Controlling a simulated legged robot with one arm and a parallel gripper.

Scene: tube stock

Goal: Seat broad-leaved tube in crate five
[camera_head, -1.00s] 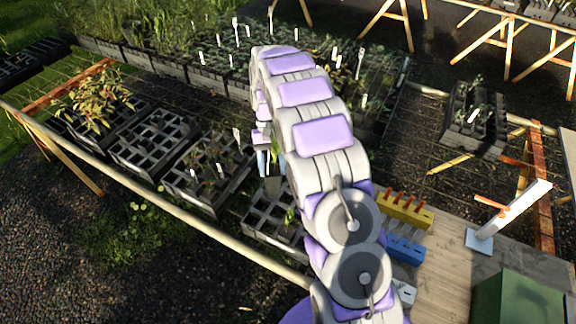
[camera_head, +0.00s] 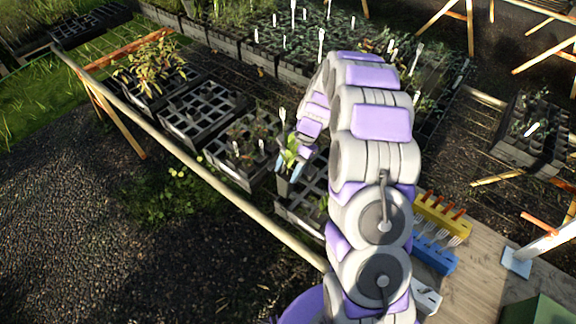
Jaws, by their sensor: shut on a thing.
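My gripper (camera_head: 289,166) is shut on a tube with broad green leaves (camera_head: 291,150). The leaves show just above the bluish fingers; the tube's body is dark and hard to make out. It hangs over the near left edge of the black gridded crate (camera_head: 284,206) by my arm, close to the right end of the planted crate (camera_head: 240,180). Whether it touches either crate I cannot tell. No crate numbers are legible. My arm hides the right part of the nearest crate.
Farther left are a mostly empty gridded crate (camera_head: 183,136) and one with a yellow-leaved plant (camera_head: 150,65). A wooden rail (camera_head: 215,200) runs along their front. Packed trays with white labels stand behind. Yellow (camera_head: 440,215) and blue (camera_head: 425,252) racks stand on the right bench.

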